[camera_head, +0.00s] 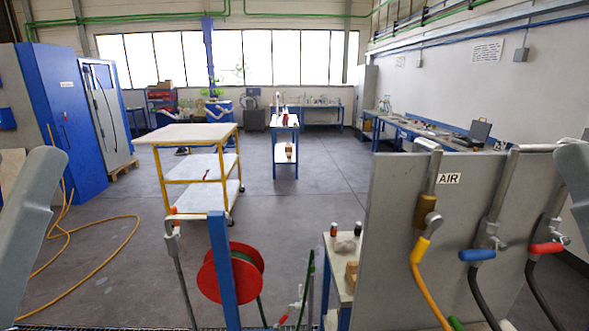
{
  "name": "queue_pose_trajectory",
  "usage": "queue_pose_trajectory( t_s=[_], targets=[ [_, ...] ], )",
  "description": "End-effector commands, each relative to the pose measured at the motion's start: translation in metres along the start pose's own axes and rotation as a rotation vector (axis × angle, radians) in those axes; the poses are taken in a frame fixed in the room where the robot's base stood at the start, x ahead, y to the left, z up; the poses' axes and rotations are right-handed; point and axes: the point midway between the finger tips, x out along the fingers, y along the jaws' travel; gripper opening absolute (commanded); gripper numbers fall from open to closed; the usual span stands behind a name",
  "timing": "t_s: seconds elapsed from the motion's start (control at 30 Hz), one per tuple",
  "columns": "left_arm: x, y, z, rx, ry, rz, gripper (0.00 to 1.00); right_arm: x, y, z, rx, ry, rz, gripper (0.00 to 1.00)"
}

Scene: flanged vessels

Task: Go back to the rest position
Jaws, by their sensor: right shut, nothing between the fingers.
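A grey link of my left arm (32,215) stands at the left edge of the head view. A grey link of my right arm (574,165) is cut off by the right edge. I see no fingers of either gripper in this view. Both arm links are raised at the sides, and neither visibly touches anything.
A grey panel (395,240) marked AIR, with hoses and valve handles, stands close at right. A red hose reel (215,275) on a blue post is at front centre. A yellow-framed cart (180,135) stands beyond. The middle floor (285,215) is clear. A yellow hose (110,262) lies at left.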

Motion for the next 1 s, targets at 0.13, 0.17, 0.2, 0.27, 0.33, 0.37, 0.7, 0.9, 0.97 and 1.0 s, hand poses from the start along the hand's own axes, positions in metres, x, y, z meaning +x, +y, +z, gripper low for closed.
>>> queue_pose_trajectory(
  t_s=[0.13,0.17,0.2,0.27,0.33,0.37,0.7,0.9,0.97,1.0],
  targets=[
    [0.067,0.0,-0.066,0.0,0.011,0.0,0.56,0.067,0.0,-0.062,-0.003,0.002,0.0,0.0],
    [0.077,0.0,-0.075,0.0,0.01,0.0,0.56,0.077,0.0,-0.071,-0.004,0.002,-0.001,0.0],
    [0.09,0.0,-0.088,0.0,0.01,0.0,0.56,0.091,0.0,-0.084,-0.004,0.002,-0.001,0.0],
    [0.111,0.0,-0.107,0.0,0.009,0.0,0.56,0.112,0.0,-0.103,-0.004,0.001,-0.001,0.0],
    [0.137,-0.001,-0.131,0.0,0.009,0.0,0.56,0.138,0.0,-0.127,-0.005,0.001,-0.001,0.0],
    [0.147,-0.001,-0.141,0.0,0.009,0.0,0.56,0.148,0.0,-0.136,-0.005,0.001,-0.001,0.0],
    [0.223,-0.001,-0.213,0.0,0.009,0.0,0.56,0.225,-0.001,-0.207,-0.005,-0.001,-0.001,0.0],
    [0.223,-0.001,-0.212,0.0,0.008,0.0,0.56,0.224,-0.001,-0.206,-0.005,-0.001,-0.001,0.0],
    [0.222,-0.001,-0.211,0.0,0.008,0.0,0.56,0.224,-0.001,-0.205,-0.005,-0.001,-0.001,0.0],
    [0.222,-0.001,-0.211,0.0,0.008,0.0,0.56,0.224,-0.001,-0.205,-0.005,-0.001,-0.001,0.0]
  ],
)
